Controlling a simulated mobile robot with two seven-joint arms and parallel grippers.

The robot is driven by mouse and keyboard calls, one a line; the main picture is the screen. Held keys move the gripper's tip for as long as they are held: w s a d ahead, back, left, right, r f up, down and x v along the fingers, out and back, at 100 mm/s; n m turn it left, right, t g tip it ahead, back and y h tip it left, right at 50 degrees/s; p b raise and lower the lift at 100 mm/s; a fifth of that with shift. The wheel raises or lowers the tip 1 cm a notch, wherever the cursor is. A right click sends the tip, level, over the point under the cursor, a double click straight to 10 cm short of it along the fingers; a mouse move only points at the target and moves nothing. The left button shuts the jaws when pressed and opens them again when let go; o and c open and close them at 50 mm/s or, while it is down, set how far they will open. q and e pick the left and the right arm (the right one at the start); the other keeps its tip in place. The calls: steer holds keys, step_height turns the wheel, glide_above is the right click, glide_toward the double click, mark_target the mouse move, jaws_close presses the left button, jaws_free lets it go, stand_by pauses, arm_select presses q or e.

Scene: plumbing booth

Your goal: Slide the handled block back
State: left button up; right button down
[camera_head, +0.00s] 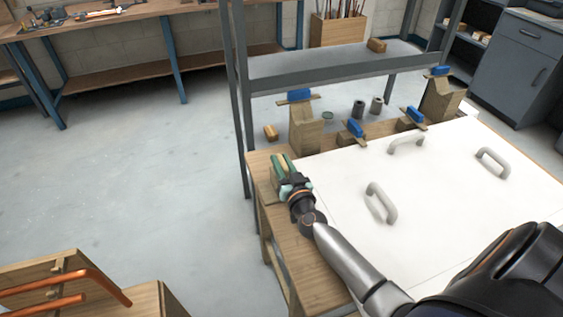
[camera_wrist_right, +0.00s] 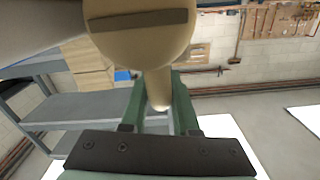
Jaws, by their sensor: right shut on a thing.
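My right gripper (camera_head: 284,166) is at the left edge of the workbench, its green fingers shut on the tan handle of the handled block (camera_head: 273,183). The block sits low against the bench top, mostly hidden by the fingers. In the right wrist view a tan rounded piece with a dark slot (camera_wrist_right: 140,30) fills the top, and its narrow stem (camera_wrist_right: 158,88) reaches down between the green fingers (camera_wrist_right: 158,108). I cannot tell whether the block touches anything behind it. My left gripper is not in view.
A white panel (camera_head: 440,215) with several grey handles covers most of the bench (camera_head: 290,250). Wooden blocks with blue tops (camera_head: 306,130) stand along its back edge. A grey shelf frame (camera_head: 310,75) rises behind. Copper pipes (camera_head: 65,285) lie at lower left. Open floor is at left.

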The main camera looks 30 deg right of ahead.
stand_by(0.9)
steer(key=a, duration=0.2)
steer(key=w+a+p, duration=0.1)
steer(key=a, duration=0.1)
steer(key=shift+a, duration=0.15)
steer(key=c, duration=0.7)
jaws_free()
steer(key=shift+a, duration=0.15)
steer(key=shift+s+p, duration=0.3)
steer(key=shift+s, duration=0.1)
steer(key=v, duration=1.1)
steer(key=shift+s+p, duration=0.3)
steer(key=shift+p, duration=0.05)
